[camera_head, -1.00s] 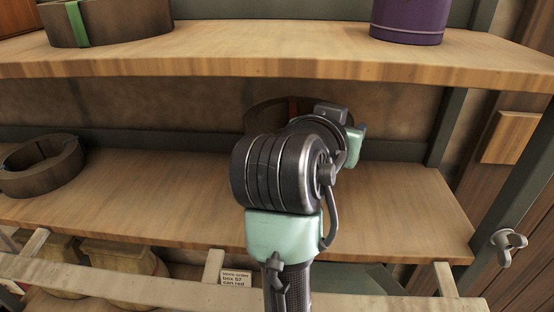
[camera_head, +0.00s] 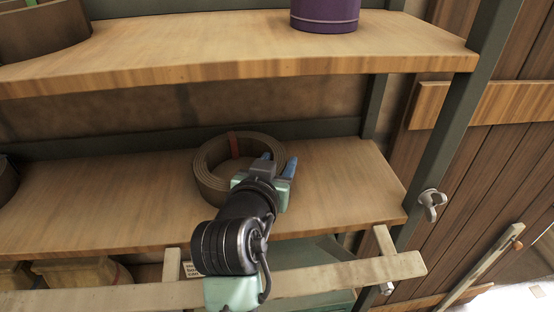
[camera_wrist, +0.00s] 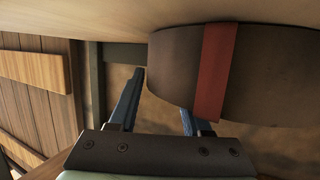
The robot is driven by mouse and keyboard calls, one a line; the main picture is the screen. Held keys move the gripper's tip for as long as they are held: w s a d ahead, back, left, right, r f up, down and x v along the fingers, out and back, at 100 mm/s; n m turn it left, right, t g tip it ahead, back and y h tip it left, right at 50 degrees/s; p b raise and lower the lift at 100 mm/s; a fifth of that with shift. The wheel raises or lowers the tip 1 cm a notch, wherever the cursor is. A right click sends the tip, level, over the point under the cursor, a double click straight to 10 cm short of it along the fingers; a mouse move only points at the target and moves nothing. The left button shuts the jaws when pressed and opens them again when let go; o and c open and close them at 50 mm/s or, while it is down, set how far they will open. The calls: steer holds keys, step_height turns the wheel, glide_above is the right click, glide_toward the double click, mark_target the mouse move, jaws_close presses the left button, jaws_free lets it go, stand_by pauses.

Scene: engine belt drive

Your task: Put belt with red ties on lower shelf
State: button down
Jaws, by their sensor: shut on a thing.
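The dark brown belt with a red tie (camera_head: 212,183) is a coiled ring at the lower shelf (camera_head: 110,205), near its right end. It lies level; I cannot tell whether it rests fully on the boards or hangs just above. My gripper (camera_head: 278,163) is at the ring's right side, its blue fingers on either side of the belt wall, shut on it. In the wrist view, the belt (camera_wrist: 265,75) with its red tie (camera_wrist: 215,70) fills the right, and it partly hides one finger of my gripper (camera_wrist: 158,105).
The upper shelf (camera_head: 230,65) holds a purple canister (camera_head: 325,14) and another dark belt (camera_head: 45,30) at left. Another dark ring (camera_head: 7,182) shows at the lower shelf's left edge. A dark post (camera_head: 455,130) and a wing nut (camera_head: 431,203) stand at right. A pale rail (camera_head: 330,277) crosses in front.

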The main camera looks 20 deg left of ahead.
steer(key=shift+c, duration=1.7)
jaws_free()
steer(key=shift+f, duration=0.1)
steer(key=b+v, duration=0.3)
steer(key=v, duration=0.9)
steer(key=shift+a+b, duration=0.15)
steer(key=shift+b, duration=0.15)
